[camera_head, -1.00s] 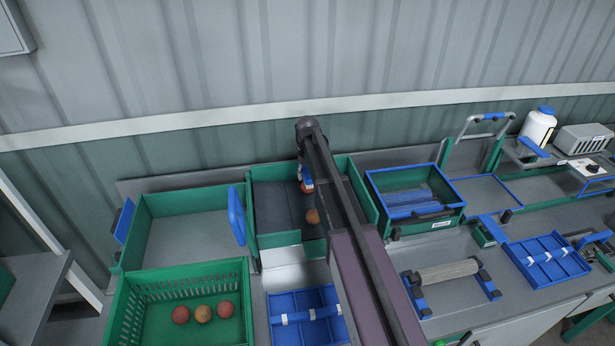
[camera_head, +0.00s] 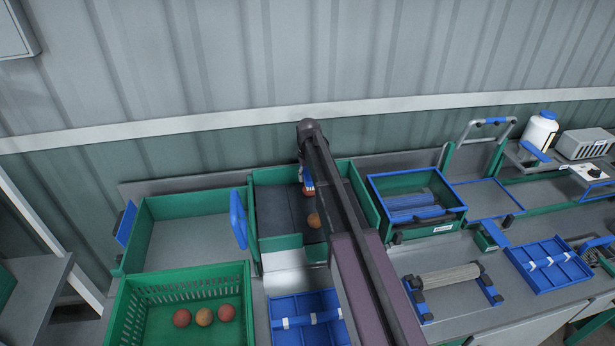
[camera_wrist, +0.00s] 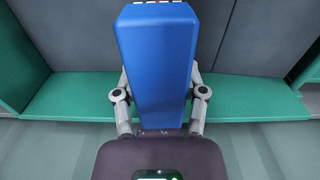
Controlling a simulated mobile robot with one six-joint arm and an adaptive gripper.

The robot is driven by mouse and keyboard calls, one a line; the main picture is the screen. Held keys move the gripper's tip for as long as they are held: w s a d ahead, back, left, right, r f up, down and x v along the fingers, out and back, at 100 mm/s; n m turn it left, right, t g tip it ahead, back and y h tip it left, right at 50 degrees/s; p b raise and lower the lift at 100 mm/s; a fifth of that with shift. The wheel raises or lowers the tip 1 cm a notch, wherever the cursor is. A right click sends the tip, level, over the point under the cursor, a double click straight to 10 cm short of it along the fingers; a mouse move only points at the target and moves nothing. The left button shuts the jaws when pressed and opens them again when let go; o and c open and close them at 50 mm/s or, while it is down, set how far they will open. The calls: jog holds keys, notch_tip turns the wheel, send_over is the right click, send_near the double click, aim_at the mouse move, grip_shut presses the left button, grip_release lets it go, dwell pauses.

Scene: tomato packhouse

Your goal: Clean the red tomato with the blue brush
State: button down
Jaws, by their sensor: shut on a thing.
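My gripper (camera_wrist: 160,82) is shut on the blue brush (camera_wrist: 157,50), with a finger on each side of its blue body. Pale bristle tips show at the top edge of the wrist view. In the head view the brush (camera_head: 307,180) is small, over the dark-floored green bay, partly behind my arm. A reddish patch (camera_head: 309,190) shows at its lower end; it may be the red tomato, and I cannot tell whether they touch. An orange-red tomato (camera_head: 314,220) lies nearer in the same bay.
Several reddish tomatoes lie in the green basket (camera_head: 190,270) at front left. An empty green bin (camera_head: 190,205) stands behind it. Right of the bay are a blue-rimmed green box (camera_head: 440,228) and a roller stand (camera_head: 450,276). A blue divided tray (camera_head: 283,318) lies in front.

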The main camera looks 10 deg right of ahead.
aim_at(311, 183)
jog(key=shift+s+d, duration=0.15)
jog(key=shift+s, duration=1.85)
jog(key=shift+w, duration=0.15)
jog(key=shift+w, duration=2.05)
jog(key=shift+w, duration=0.1)
jog(key=shift+r+p, duration=1.1)
jog(key=shift+p, duration=0.05)
jog(key=shift+r+p, duration=1.85)
jog(key=shift+p, duration=0.05)
jog(key=shift+f, duration=0.15)
jog(key=shift+s+f+b, duration=0.4)
jog(key=shift+f+b, duration=0.5)
jog(key=shift+b, duration=0.05)
jog(key=shift+s+f+b, duration=0.35)
jog(key=shift+f+b, duration=0.5)
jog(key=shift+b, duration=0.1)
jog(key=shift+s+f+b, duration=0.4)
jog(key=shift+f+b, duration=0.5)
jog(key=shift+b, duration=0.05)
